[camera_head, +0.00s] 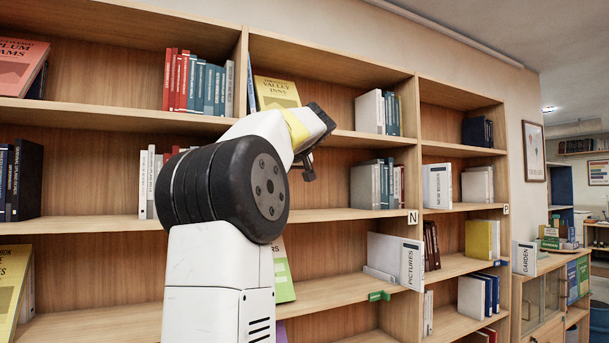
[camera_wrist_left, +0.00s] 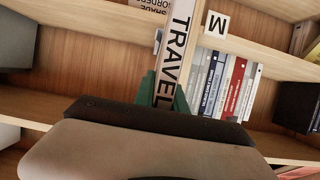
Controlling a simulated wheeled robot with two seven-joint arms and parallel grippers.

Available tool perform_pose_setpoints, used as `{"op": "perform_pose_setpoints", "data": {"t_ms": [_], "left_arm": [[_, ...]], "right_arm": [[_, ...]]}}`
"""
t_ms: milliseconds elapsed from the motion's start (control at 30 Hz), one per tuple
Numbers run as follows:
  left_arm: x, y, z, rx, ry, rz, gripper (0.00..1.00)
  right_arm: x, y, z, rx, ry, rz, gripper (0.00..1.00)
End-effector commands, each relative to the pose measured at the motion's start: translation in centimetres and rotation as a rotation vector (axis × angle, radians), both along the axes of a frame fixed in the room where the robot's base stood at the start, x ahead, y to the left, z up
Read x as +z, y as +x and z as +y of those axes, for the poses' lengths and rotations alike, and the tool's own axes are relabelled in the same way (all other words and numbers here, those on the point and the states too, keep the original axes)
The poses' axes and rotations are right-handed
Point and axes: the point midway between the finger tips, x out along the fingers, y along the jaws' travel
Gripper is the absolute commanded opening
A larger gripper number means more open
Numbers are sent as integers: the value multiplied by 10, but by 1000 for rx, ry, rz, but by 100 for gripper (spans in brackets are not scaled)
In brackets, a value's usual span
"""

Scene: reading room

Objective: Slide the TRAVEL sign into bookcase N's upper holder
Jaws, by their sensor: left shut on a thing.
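In the left wrist view, my left gripper (camera_wrist_left: 168,103) is shut on the TRAVEL sign (camera_wrist_left: 175,55), a narrow white plate with black letters. Dark green parts sit on both sides of the sign at the gripper. The sign is just beside a tag lettered M (camera_wrist_left: 215,24). In the head view, a white tag N (camera_head: 413,217) is on the upright right of the middle bay. A small green piece (camera_head: 378,296) is on a lower shelf edge there. I cannot make out an upper holder. My raised arm hides part of the middle bay, and the TRAVEL sign is not visible there.
A PICTURES sign (camera_head: 411,265) and a NEW BOOKS sign (camera_head: 437,187) jut out near the N upright. A GARDEN sign (camera_head: 525,258) is farther right. Several books (camera_head: 375,187) stand on the shelves. A wooden shelf edge (camera_wrist_left: 265,50) is close to the held sign.

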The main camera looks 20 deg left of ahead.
Motion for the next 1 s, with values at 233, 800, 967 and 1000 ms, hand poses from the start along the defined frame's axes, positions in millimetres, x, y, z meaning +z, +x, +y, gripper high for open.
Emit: {"op": "perform_pose_setpoints", "data": {"t_ms": [233, 800, 967, 1000], "left_arm": [[-1, 13, 16, 2, 0, 1, 0], [-1, 42, 49, 1, 0, -1, 0], [-1, 47, 55, 1, 0, -1, 0], [-2, 48, 57, 1, 0, -1, 0]], "right_arm": [[0, 0, 0, 0, 0, 0, 36], [0, 0, 0, 0, 0, 0, 36], [0, 0, 0, 0, 0, 0, 36], [0, 0, 0, 0, 0, 0, 36]]}}
